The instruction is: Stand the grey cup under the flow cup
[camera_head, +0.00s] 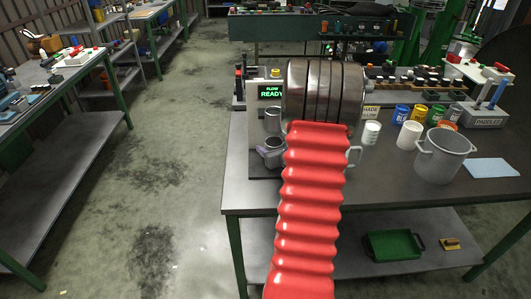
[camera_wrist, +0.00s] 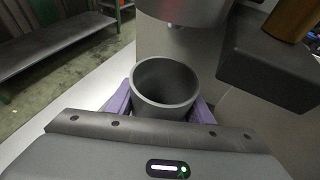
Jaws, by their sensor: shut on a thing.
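The grey cup (camera_wrist: 166,98) is upright in the wrist view, its open mouth facing up, between the purple fingers of my gripper (camera_wrist: 163,104). My gripper is shut on it from both sides. The flow cup (camera_wrist: 184,10) is a metal cylinder with a small outlet underneath, above and just beyond the grey cup. The grey cup's mouth looks slightly nearer to me than the outlet. In the head view the flow cup (camera_head: 272,121) is at the bench's left end, with my gripper (camera_head: 270,154) below it. The grey cup's base is hidden, so I cannot tell whether it touches a surface.
A display (camera_head: 269,92) reads "FLOW READY". A dark block (camera_wrist: 268,62) stands close on the right in the wrist view. On the bench are a large grey pot (camera_head: 441,157), a white cup (camera_head: 408,136), coloured tins (camera_head: 401,113) and a blue cloth (camera_head: 492,168).

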